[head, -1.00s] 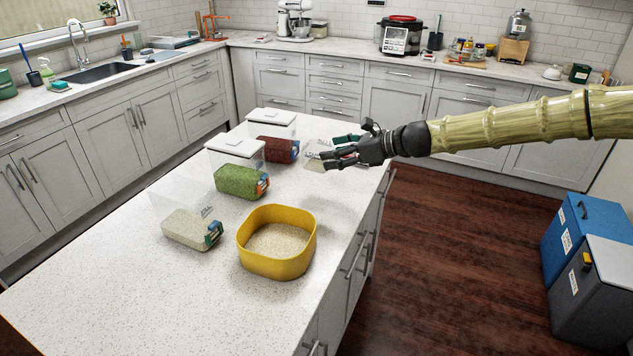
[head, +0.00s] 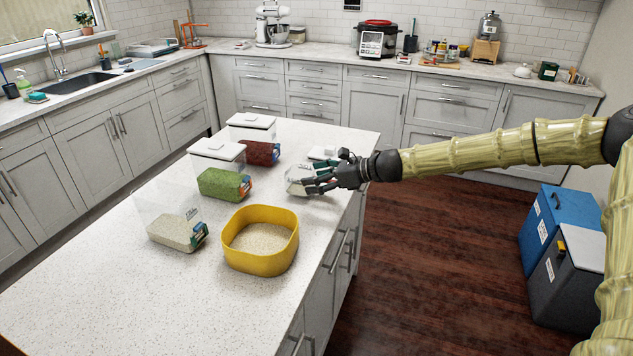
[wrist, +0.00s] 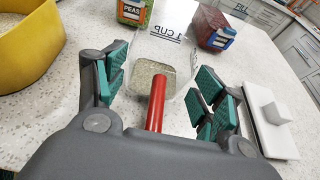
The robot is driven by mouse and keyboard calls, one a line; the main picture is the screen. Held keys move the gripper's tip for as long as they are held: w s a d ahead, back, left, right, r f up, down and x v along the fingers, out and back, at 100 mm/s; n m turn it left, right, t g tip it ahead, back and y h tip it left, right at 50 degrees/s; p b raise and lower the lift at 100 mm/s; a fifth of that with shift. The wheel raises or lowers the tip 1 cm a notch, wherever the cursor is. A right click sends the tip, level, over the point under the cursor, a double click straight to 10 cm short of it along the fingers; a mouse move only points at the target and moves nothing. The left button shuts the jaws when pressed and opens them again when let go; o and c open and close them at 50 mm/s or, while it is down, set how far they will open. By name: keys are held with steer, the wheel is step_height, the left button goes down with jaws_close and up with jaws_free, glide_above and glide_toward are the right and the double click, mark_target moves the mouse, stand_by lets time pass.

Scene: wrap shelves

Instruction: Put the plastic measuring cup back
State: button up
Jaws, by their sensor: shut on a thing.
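The clear plastic measuring cup (wrist: 172,48), marked "1 CUP", has a red handle (wrist: 156,100) and sits between my fingers in the wrist view. Pale grain-like texture shows at its base; I cannot tell if it is contents or the counter seen through it. In the head view the cup (head: 300,184) is at the right part of the island, partly hidden by my fingers. My gripper (wrist: 160,95) is shut on the cup, low over the counter; it also shows in the head view (head: 318,181). I cannot tell whether the cup touches the counter.
A yellow bowl (head: 260,262) with pale grain stands nearer. A clear rice-like container (head: 170,217) has no lid on top. A green peas container (head: 220,184) and a red-filled container (head: 262,152) have white lids. A loose white lid (wrist: 265,125) lies right of my gripper.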

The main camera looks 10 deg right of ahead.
steer(key=shift+o, duration=0.2)
steer(key=shift+w+f, duration=0.2)
steer(key=shift+f, duration=0.3)
steer(key=shift+w+f, duration=0.15)
steer(key=shift+f, duration=0.35)
steer(key=shift+s+r, duration=0.15)
steer(key=shift+s, duration=0.1)
steer(key=shift+c, duration=0.2)
steer(key=shift+w, duration=0.1)
steer(key=o, duration=1.2)
steer(key=shift+d, duration=0.1)
steer(key=shift+v, duration=5.9)
